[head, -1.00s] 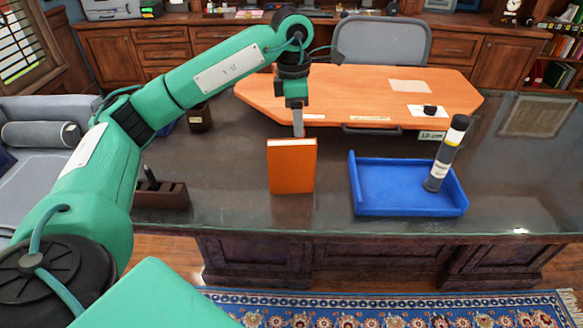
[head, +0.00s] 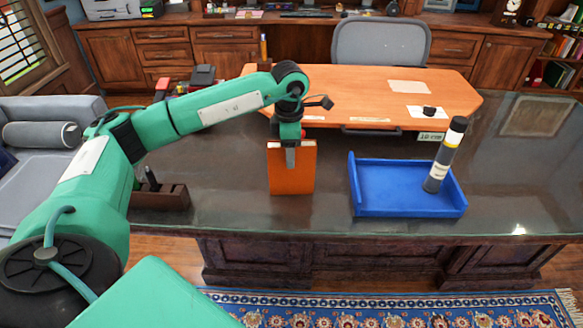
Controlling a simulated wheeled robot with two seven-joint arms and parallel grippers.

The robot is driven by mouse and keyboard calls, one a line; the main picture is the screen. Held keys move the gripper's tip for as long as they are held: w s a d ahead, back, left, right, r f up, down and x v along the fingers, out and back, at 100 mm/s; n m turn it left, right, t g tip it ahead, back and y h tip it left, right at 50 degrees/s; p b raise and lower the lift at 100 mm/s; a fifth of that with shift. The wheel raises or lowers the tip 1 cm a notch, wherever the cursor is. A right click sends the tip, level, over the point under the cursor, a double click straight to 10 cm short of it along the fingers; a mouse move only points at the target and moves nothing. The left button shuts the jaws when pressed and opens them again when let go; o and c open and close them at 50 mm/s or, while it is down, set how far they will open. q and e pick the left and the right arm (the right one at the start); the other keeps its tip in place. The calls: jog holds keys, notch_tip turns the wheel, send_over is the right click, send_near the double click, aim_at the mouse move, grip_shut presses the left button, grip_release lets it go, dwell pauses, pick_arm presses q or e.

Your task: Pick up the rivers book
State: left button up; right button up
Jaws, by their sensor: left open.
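An orange book (head: 291,181) stands upright on the dark glass-topped desk, left of a blue tray; I cannot read a title on it. My left gripper (head: 290,160) points down at the upper part of the book, and its finger overlaps the front cover in the head view. Its jaws are open. Whether the second finger is behind the book is hidden. My right gripper does not show.
The blue tray (head: 405,210) holds a dark, tilted cylindrical bottle (head: 445,155). A dark wooden organizer (head: 160,196) with a pen sits at the left. An orange desktop (head: 365,85) lies behind. Bare glass lies between book and tray.

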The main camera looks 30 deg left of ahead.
pick_arm(q)
notch_tip(320, 180, down, 2)
jog(key=shift+f, duration=0.1)
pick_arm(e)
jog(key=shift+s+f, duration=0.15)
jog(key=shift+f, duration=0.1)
pick_arm(q)
grip_shut()
